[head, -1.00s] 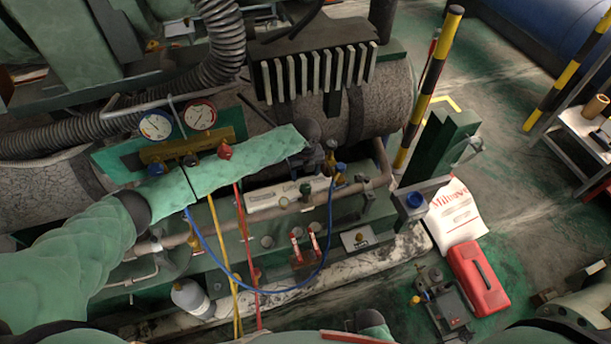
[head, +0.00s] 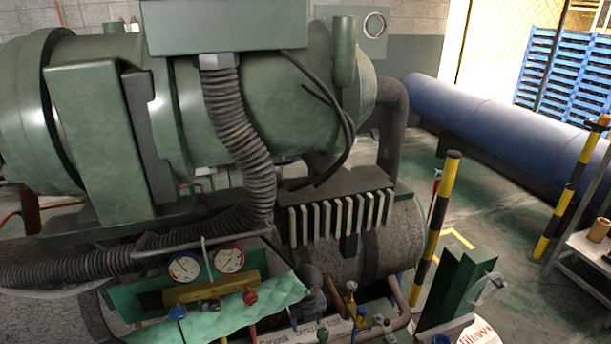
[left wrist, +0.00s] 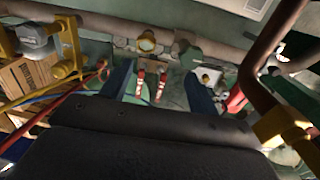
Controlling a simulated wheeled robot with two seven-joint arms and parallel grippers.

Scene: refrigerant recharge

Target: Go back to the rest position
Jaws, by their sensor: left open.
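My left gripper (left wrist: 160,82) shows in the left wrist view as two dark blue fingers, spread apart with nothing held between them. Two red-and-white valve handles (left wrist: 151,86) appear beyond and between the fingers; whether the fingers touch anything is not clear. In the head view the fingers cannot be made out. A brass gauge manifold (head: 212,289) carries a blue-rimmed gauge (head: 185,266) and a red-rimmed gauge (head: 229,259), with a blue knob (head: 177,313) and a red knob (head: 250,297) below. My right gripper is in no current view.
The green compressor machine (head: 95,140) and its ribbed hose (head: 235,125) fill the left and middle. A yellow-black post (head: 436,225) stands right of it. Hoses and red pipes (left wrist: 275,45) crowd the wrist view. Floor (head: 500,195) is clear before the blue tank (head: 500,115).

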